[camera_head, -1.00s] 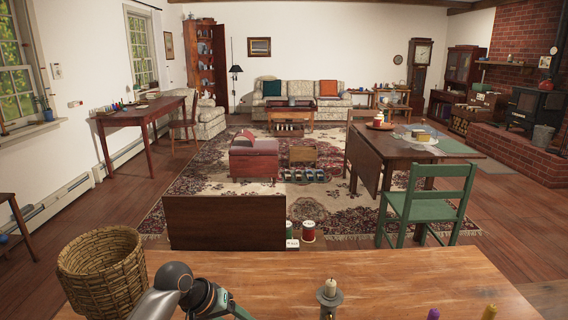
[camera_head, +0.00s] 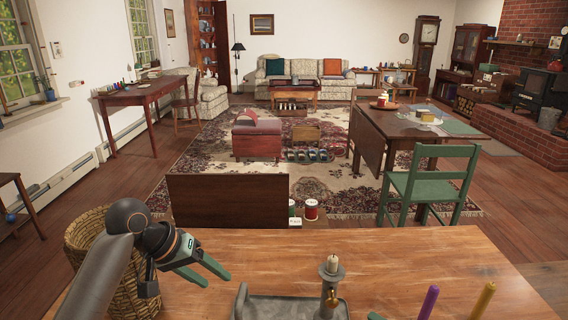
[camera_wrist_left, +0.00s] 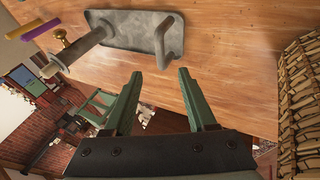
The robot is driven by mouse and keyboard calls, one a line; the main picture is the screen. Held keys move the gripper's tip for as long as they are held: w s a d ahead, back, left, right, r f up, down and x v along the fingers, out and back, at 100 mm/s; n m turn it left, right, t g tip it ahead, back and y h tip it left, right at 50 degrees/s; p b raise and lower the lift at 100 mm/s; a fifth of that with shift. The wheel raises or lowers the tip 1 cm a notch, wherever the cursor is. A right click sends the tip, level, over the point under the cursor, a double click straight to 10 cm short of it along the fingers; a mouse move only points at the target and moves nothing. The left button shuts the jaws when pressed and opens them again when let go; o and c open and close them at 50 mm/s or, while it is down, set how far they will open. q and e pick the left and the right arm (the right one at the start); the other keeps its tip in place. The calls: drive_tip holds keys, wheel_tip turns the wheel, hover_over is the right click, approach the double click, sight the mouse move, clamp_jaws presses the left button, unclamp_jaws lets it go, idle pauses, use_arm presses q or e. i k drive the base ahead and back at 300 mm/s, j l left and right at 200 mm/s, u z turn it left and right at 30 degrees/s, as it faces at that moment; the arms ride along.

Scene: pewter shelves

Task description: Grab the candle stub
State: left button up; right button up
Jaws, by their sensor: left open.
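The candle stub (camera_head: 332,261) is short and cream with a dark wick. It stands upright in the socket of a grey pewter candlestick (camera_head: 327,293) with a brass knob, on a grey tray-like base (camera_head: 278,306) on the wooden table. My left gripper (camera_head: 216,279) is left of the candlestick, open and empty, apart from the stub. In the left wrist view, the open fingers (camera_wrist_left: 159,75) show below the grey base (camera_wrist_left: 135,30), and the candlestick column (camera_wrist_left: 90,42) lies to their upper left.
A wicker basket (camera_head: 88,230) stands at the table's left, behind my left arm. The wooden tabletop (camera_head: 420,260) is clear behind the candlestick.

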sight(333, 260)
drive_tip(key=k+l, duration=0.75)
drive_tip(key=l, duration=0.25)
